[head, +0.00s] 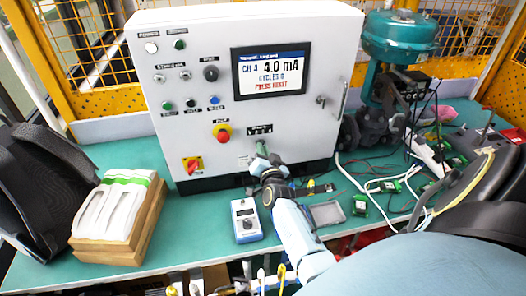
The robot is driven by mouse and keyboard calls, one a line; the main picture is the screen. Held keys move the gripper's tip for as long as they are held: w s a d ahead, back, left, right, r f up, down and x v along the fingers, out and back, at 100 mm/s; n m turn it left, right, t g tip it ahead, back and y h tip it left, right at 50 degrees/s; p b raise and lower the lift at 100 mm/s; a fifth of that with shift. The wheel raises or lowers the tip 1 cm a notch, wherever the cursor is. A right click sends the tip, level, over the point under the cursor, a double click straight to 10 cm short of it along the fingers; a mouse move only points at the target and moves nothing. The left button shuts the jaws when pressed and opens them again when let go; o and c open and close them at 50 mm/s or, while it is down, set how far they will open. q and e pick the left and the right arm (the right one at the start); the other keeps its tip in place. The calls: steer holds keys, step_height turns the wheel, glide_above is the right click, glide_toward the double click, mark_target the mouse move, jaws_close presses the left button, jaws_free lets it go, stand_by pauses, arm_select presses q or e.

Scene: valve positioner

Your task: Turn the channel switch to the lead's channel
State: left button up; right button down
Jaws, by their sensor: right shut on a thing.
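The grey control cabinet (310,115) stands on the bench. Its screen (270,73) reads 4.0 mA, what looks like CH 3, CYCLES 0 and PRESS RESET. My right gripper (262,154) is at the cabinet front, just below a small dark label (260,129). It is shut on a small part there, which appears to be the channel switch. The gripper covers most of it, so its pointer cannot be read. The lead for the channel cannot be singled out among the cables (385,185) at the right. My left gripper is not in view.
A red-yellow stop button (221,132) and a red-yellow rotary switch (192,165) are left of my gripper. A blue-white handheld device (246,221) and a grey tray (327,214) lie in front. A wooden box (148,222) stands left, a teal actuator (400,35) right.

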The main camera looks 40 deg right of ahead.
steer(key=shift+f+m, duration=0.15)
steer(key=shift+m, duration=0.85)
steer(key=shift+a, duration=0.1)
steer(key=c, duration=1.5)
jaws_free()
steer(key=v, duration=1.3)
steer(key=shift+s, duration=0.2)
